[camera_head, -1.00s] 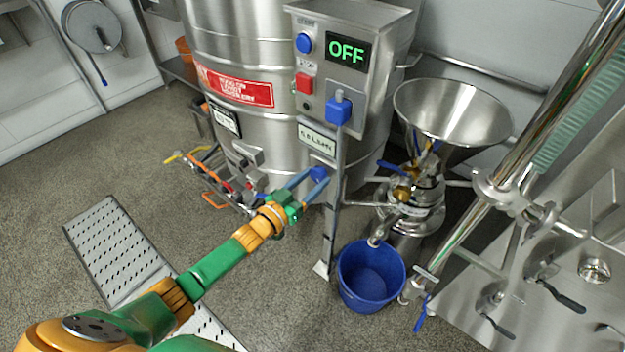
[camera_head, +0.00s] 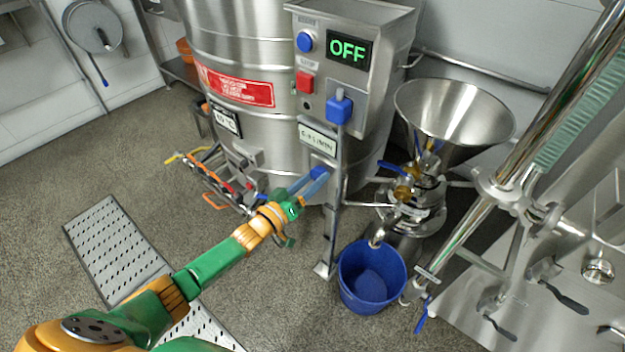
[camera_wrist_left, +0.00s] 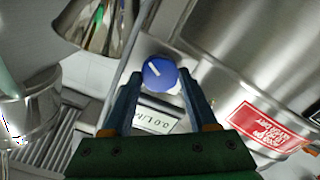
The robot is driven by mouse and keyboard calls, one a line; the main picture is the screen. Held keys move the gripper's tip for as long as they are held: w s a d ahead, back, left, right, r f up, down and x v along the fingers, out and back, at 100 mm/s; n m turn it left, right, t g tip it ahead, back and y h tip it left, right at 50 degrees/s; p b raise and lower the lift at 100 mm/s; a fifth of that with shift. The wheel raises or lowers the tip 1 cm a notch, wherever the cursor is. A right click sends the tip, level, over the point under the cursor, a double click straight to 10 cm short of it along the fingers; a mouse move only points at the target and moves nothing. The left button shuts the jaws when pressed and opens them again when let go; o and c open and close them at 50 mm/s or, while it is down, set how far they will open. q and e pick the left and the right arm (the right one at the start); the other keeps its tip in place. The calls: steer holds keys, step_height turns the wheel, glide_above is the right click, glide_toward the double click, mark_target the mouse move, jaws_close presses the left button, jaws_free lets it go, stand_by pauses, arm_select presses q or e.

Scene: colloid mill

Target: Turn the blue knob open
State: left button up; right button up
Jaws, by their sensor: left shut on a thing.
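The blue knob (camera_head: 319,172) sits low on the steel control panel, below a small white flow label. In the left wrist view the knob (camera_wrist_left: 158,72) is round with a white pointer line, set slanted in the picture. My left gripper (camera_head: 316,178) reaches it from the lower left. In the wrist view the left gripper's (camera_wrist_left: 160,76) blue fingers lie on either side of the knob, shut on it. The fingers partly hide the knob in the head view. My right gripper is not in view.
A steel funnel (camera_head: 452,112) and a blue bucket (camera_head: 371,278) stand to the right. A thin steel post (camera_head: 333,220) stands right beside the gripper.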

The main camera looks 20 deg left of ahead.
arm_select(q)
steer(key=shift+f, duration=0.1)
steer(key=o, duration=1.4)
steer(key=p+v, duration=0.2)
steer(key=v, duration=0.5)
